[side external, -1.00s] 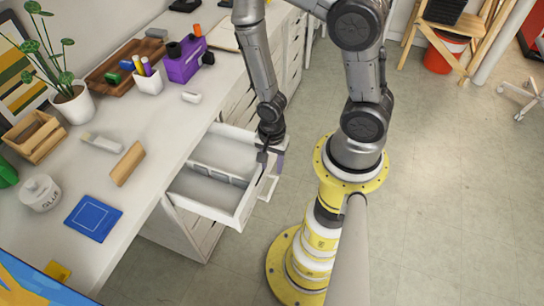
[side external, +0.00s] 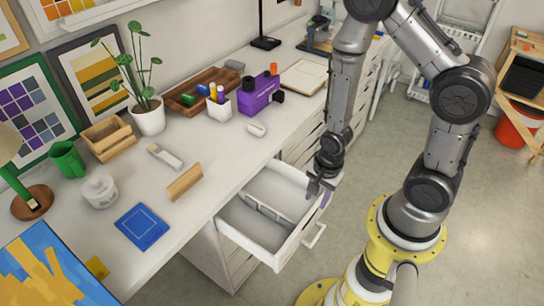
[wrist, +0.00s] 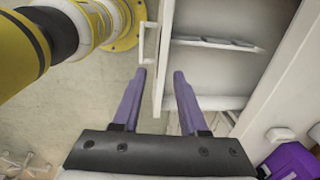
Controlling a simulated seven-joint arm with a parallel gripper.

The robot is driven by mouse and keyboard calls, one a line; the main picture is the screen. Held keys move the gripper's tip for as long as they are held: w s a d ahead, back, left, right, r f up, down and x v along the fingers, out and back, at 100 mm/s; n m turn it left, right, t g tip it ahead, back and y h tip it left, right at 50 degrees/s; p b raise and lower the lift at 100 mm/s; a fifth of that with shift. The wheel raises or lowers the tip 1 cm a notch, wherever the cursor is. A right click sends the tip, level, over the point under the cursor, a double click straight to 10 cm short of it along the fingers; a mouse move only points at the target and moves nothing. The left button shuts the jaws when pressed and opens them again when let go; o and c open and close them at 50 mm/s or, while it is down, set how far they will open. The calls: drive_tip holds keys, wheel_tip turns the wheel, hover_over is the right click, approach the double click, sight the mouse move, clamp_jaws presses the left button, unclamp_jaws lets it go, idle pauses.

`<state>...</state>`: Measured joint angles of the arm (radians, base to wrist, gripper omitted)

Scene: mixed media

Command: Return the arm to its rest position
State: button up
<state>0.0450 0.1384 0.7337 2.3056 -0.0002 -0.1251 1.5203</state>
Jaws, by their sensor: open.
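My gripper (side external: 320,192) hangs over the far front corner of an open white drawer (side external: 240,240) in the side view. I cannot tell whether a finger touches the drawer. The handle also shows in the side view (side external: 315,237). A divider (side external: 264,208) crosses the drawer, and no loose item is clear inside it.
Open floor (side external: 490,220) lies to the right, beyond my yellow base.

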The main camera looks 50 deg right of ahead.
drive_tip(key=w+r+n+t, duration=0.2)
drive_tip(key=w+r+t, duration=0.15)
drive_tip(key=r, duration=0.75)
drive_tip(key=w+r+n+t, duration=0.3)
drive_tip(key=w+r, duration=0.1)
drive_tip(key=r, duration=0.8)
drive_tip(key=s+a+r+n, duration=0.1)
drive_tip(key=s+r+n, duration=0.55)
drive_tip(key=r, duration=0.25)
drive_tip(key=s+f+n+g, duration=0.1)
drive_tip(key=s+n+g, duration=0.1)
drive_tip(key=s+n, duration=0.4)
drive_tip(key=shift+s+f, duration=0.4)
drive_tip(key=shift+s, duration=0.05)
